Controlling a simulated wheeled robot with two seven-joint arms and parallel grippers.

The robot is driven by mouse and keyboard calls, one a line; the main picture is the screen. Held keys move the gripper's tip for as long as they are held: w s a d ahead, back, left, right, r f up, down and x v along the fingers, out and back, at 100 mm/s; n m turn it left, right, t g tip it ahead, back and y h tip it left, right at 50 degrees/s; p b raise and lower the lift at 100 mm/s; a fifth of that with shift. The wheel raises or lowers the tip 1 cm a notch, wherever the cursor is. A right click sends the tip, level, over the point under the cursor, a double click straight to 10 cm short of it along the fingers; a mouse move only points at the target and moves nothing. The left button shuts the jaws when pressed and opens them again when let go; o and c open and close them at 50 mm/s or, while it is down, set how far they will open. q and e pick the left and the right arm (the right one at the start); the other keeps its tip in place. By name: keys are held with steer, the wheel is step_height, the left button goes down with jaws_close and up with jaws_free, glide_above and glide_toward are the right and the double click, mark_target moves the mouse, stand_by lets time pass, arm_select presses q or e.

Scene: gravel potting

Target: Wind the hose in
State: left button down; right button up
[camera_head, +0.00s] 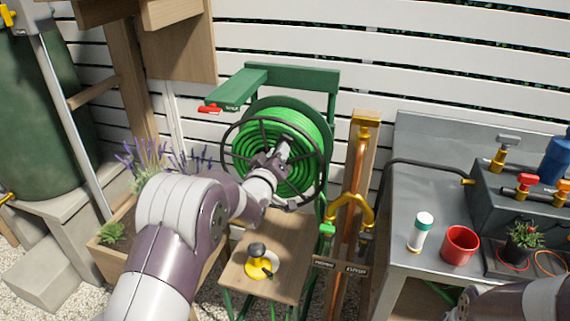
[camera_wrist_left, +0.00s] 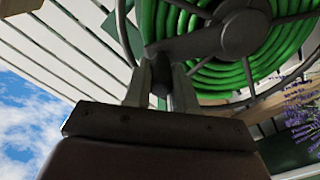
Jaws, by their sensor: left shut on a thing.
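The hose reel (camera_head: 318,135) stands in a green frame with bright green hose (camera_head: 262,125) wound in coils on its drum. A dark spoked wheel faces me. My left gripper (camera_head: 283,150) is in front of the reel near its middle. In the left wrist view my left gripper (camera_wrist_left: 160,92) is shut on the dark crank handle (camera_wrist_left: 158,76), which joins a grey crank arm (camera_wrist_left: 200,42). The green hose (camera_wrist_left: 165,22) also shows behind it. My forearm hides part of the lower left of the reel. My right gripper is out of view; only part of that arm shows at bottom right.
A wooden shelf (camera_head: 290,265) below the reel holds a yellow and black fitting (camera_head: 258,262). A copper pipe with a yellow bend (camera_head: 355,205) stands right of the reel. A grey bench (camera_head: 415,180) carries a red pot (camera_head: 460,245). A lavender planter (camera_head: 108,258) is left.

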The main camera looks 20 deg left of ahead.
arm_select(q)
steer(key=a+f+n+p, duration=0.2)
steer(key=a+n+p, duration=0.3)
steer(key=a+n, duration=0.8)
steer(key=shift+w+f+p, duration=0.2)
steer(key=shift+f+p, duration=0.15)
steer(key=shift+f, duration=0.05)
stand_by(0.4)
steer(key=c, duration=0.9)
jaws_free()
steer(key=s+p, duration=0.1)
steer(key=s, duration=1.1)
steer(key=shift+s+a, duration=0.2)
steer(key=shift+s, duration=0.15)
